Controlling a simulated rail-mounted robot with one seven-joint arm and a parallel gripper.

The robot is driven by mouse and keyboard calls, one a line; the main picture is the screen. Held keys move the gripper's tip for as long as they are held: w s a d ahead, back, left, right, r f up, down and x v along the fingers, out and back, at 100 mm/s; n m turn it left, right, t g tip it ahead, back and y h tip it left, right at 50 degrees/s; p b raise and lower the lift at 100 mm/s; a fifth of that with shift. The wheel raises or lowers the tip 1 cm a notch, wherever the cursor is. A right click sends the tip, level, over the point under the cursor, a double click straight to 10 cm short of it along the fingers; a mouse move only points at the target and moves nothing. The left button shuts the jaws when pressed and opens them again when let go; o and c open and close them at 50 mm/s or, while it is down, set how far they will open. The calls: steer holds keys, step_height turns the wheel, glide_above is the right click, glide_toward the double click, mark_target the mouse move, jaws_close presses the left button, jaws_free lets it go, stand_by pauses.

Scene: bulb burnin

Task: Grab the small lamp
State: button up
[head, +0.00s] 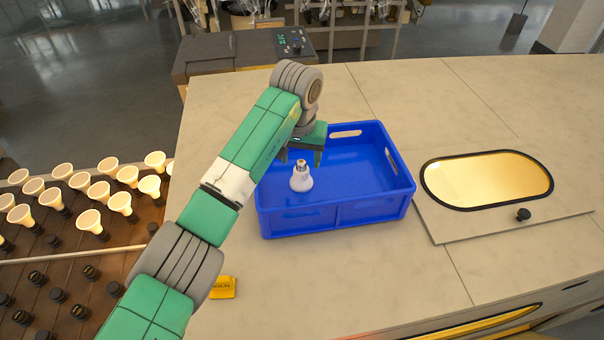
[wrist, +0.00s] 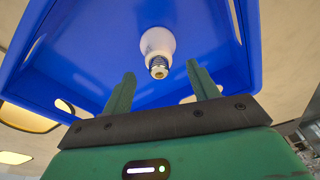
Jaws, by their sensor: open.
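The small lamp (head: 301,178) is a white bulb with a metal screw base, standing base-up inside the blue crate (head: 345,213). In the wrist view the lamp (wrist: 157,47) shows beyond the fingertips, roughly between them, with its screw base toward my gripper. My gripper (head: 303,158) hangs over the crate's far left part, close to the lamp. In the wrist view its two fingers (wrist: 160,78) are apart with nothing between them. The lamp and the fingers look apart. The fingertips are partly hidden in the head view.
The crate's walls surround the lamp. A panel with a glowing oval window (head: 487,180) and black knob (head: 523,214) lies to the right. A rack of lit bulbs (head: 90,219) is at the left. A small yellow block (head: 223,288) lies at front left.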

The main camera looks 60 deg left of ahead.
steer(key=shift+w+a+f, duration=0.15)
steer(key=shift+f, duration=1.3)
steer(key=c, duration=1.1)
steer(key=shift+o, duration=0.2)
steer(key=shift+r, duration=0.15)
step_height(320, 180, up, 10)
steer(key=shift+f+b, duration=0.1)
steer(key=shift+b, duration=0.4)
